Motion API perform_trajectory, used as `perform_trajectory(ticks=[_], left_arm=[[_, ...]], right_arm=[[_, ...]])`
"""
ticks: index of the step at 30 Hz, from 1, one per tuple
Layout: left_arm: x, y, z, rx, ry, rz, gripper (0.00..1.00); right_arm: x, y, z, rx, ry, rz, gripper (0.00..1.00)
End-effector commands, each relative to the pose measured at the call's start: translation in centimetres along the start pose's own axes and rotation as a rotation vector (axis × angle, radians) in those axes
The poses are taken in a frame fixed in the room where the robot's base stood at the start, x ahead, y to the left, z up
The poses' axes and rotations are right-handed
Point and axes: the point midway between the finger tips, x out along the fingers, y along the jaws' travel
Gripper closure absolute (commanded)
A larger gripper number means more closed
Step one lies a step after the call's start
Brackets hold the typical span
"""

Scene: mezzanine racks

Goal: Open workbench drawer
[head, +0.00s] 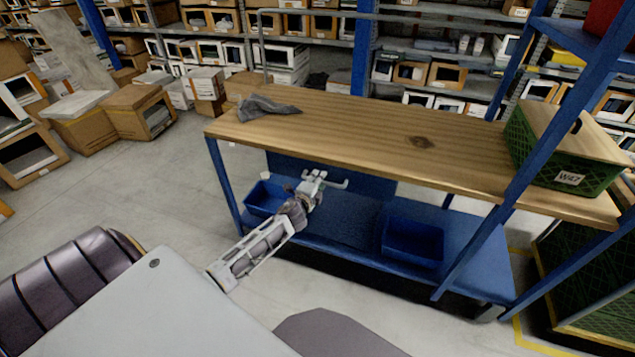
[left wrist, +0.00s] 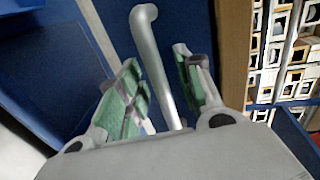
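The workbench (head: 370,125) has a wooden top on a blue frame. A blue drawer front (head: 365,187) sits under its front edge, and no drawer interior shows. A pale bar handle (head: 337,185) is on that front, partly hidden by my left gripper (head: 314,181). In the left wrist view, the grey metal handle (left wrist: 155,65) runs between the two green-padded fingers of my left gripper (left wrist: 158,75). The fingers stand apart on either side of the bar, with gaps visible, so they look open around it. My right gripper is not in view.
A grey cloth (head: 264,107) and a green crate (head: 570,150) labelled W47 are on the top. Blue bins (head: 413,242) stand on the lower shelf. A blue upright (head: 540,130) crosses the right side. Cardboard boxes (head: 140,110) stand at left; floor in front is clear.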

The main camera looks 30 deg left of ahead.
Motion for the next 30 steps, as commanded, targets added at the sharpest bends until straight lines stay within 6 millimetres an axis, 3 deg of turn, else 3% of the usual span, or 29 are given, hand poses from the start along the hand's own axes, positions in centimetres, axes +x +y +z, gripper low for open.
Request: perform_trajectory(ticks=[4, 12, 30], left_arm=[[-0.01, 0.00, 0.00, 0.000, 0.000, 0.000, 0.67], [-0.02, 0.02, 0.00, 0.000, 0.000, 0.000, 1.00], [-0.64, 0.33, -0.04, 0.000, 0.000, 0.004, 1.00]], right_arm=[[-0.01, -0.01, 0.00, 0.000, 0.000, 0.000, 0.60], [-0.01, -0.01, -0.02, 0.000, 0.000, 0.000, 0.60], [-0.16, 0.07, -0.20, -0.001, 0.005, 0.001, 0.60]])
